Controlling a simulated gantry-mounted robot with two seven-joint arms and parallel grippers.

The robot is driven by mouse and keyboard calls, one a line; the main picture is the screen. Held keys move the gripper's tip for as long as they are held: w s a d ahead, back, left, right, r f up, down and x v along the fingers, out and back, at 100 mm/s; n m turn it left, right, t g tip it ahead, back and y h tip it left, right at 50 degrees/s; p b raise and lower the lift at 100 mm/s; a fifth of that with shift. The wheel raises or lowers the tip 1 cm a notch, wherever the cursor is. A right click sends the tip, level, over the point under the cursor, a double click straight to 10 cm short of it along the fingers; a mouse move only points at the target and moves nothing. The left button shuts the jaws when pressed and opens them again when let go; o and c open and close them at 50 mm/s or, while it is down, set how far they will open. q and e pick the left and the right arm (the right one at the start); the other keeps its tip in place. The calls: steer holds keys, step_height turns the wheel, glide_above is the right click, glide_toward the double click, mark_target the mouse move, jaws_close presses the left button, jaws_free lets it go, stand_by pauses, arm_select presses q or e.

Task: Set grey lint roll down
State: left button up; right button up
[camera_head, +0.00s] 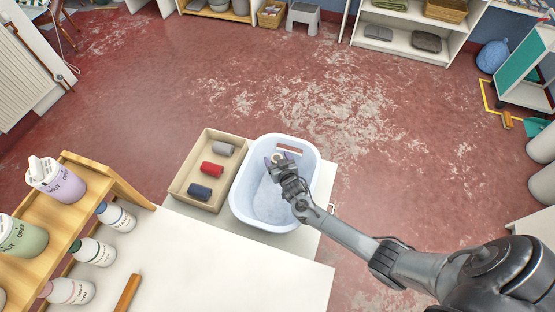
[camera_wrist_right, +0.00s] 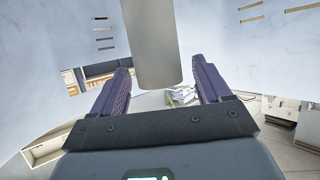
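A grey lint roll (camera_head: 223,148) lies in the far end of a shallow beige tray (camera_head: 180,187). A red roll (camera_head: 212,169) and a dark blue roll (camera_head: 199,191) lie nearer in the same tray. My right gripper (camera_head: 275,161) is over the pale blue tub (camera_head: 240,205), to the right of the tray and apart from the grey roll. In the right wrist view its two purple fingers (camera_wrist_right: 162,92) stand apart. A plain light grey cylinder (camera_wrist_right: 150,40) shows between and beyond them, with a gap to the right finger; I cannot tell what it is. My left gripper is out of view.
A white table (camera_head: 230,262) fills the front. A wooden rack (camera_head: 95,190) with several bottles stands at the left, and a wooden stick (camera_head: 128,293) lies by it. A small brownish thing (camera_head: 289,149) shows at the tub's far end. The red floor beyond is clear.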

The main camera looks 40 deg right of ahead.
steer(key=shift+r, duration=0.15)
steer(key=shift+s+a+r+p, duration=0.15)
steer(key=shift+s+r+p, duration=0.15)
steer(key=shift+s, duration=0.15)
steer(key=v, duration=0.6)
steer(key=shift+s+p, duration=0.25)
steer(key=shift+p, duration=0.2)
steer(key=shift+a, duration=0.1)
